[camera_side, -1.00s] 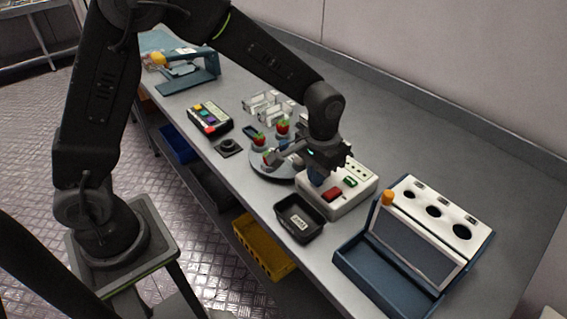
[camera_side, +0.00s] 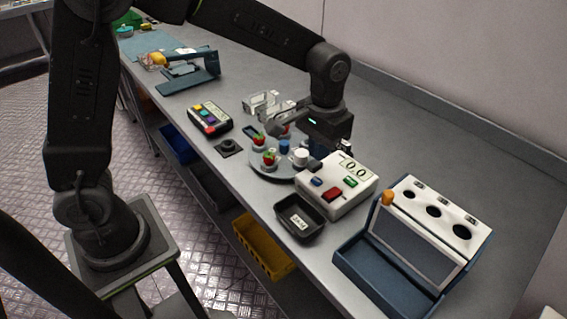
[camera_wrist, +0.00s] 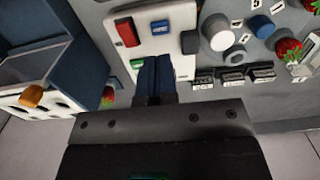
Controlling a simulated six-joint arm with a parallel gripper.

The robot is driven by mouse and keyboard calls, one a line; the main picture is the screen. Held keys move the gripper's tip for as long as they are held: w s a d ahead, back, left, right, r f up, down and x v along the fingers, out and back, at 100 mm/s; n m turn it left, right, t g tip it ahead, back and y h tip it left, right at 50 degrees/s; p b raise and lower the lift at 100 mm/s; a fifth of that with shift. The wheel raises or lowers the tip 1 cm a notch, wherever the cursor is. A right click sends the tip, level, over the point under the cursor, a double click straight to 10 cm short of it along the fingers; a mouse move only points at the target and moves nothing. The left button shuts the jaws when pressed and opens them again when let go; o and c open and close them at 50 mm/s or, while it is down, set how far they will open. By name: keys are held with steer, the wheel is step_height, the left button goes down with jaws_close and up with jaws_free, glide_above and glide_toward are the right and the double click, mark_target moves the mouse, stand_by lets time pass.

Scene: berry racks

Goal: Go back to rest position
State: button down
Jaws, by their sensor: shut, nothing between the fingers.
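My gripper (camera_wrist: 153,75) shows in the wrist view with its two dark blue fingers together and nothing between them. In the side view my gripper (camera_side: 316,162) hangs above the bench, close to the white box. The white box (camera_side: 345,192) has red, green and blue buttons and a display; it also shows beneath the fingers in the wrist view (camera_wrist: 153,45). The fingertips are partly hidden in the side view.
A round grey plate (camera_side: 262,172) beside the box carries strawberries (camera_side: 269,158), a white cylinder (camera_side: 301,157) and a blue one. A black tray (camera_side: 300,217) sits in front. A blue bin with a holed white panel (camera_side: 432,215) stands right. The back right bench is clear.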

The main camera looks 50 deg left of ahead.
steer(key=shift+r, duration=0.5)
steer(key=s+a+r+t, duration=0.2)
steer(key=s+a+r, duration=0.2)
steer(key=s, duration=0.6)
steer(key=s+a+r+t, duration=0.3)
steer(key=s+a+r, duration=0.1)
steer(key=s, duration=0.5)
steer(key=shift+s+a+r+t, duration=0.15)
steer(key=shift+s+a+t, duration=0.2)
steer(key=shift+a, duration=0.25)
stand_by(1.8)
